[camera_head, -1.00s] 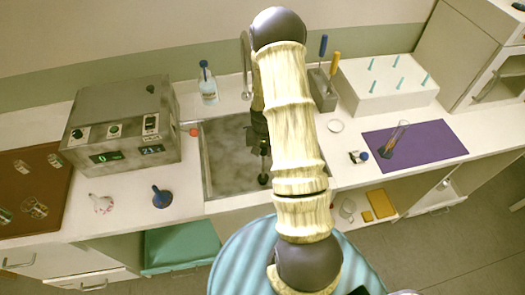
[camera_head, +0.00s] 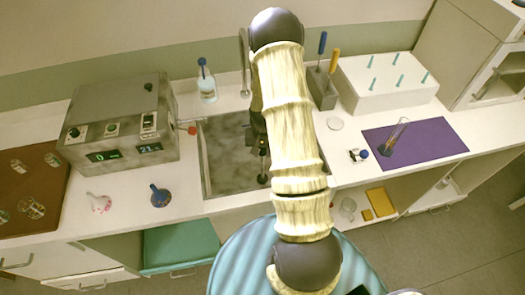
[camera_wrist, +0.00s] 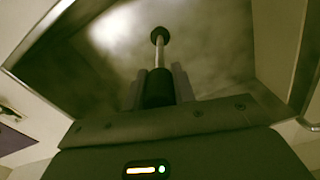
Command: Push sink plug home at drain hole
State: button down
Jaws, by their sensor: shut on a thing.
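The sink plug (camera_wrist: 158,88) has a black handle, a thin metal stem and a dark round end. My gripper (camera_wrist: 158,78) is shut on the black handle, with one finger on each side. The stem points away from the gripper towards the sink floor. In the head view the plug's dark end (camera_head: 263,179) shows low in the grey metal sink (camera_head: 228,160), just left of my arm. My gripper there is mostly hidden behind my arm. The drain hole is not distinct, and I cannot tell whether the plug's end touches or sits in it.
The sink walls (camera_wrist: 285,45) surround the gripper. A faucet (camera_head: 244,62) stands behind the sink. A control box (camera_head: 122,122) and blue funnel (camera_head: 160,196) are to its left. A tool holder (camera_head: 322,88) and purple mat (camera_head: 420,145) are to its right.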

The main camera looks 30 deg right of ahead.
jog(key=shift+f+b, duration=0.35)
jog(key=shift+f, duration=0.2)
jog(key=c, duration=1.1)
grip_release()
jog(key=shift+o, duration=0.2)
jog(key=shift+r, duration=0.1)
notch_tip(320, 180, up, 17)
jog(key=b, duration=0.3)
jog(key=shift+r, duration=0.15)
jog(key=s+a+r+n+t, duration=0.2)
jog(key=s+a+r+n, duration=0.2)
jog(key=s+a, duration=0.8)
jog(key=shift+s+a+n+t, duration=0.15)
jog(key=shift+a+n+t, duration=0.15)
jog(key=shift+a+n, duration=0.65)
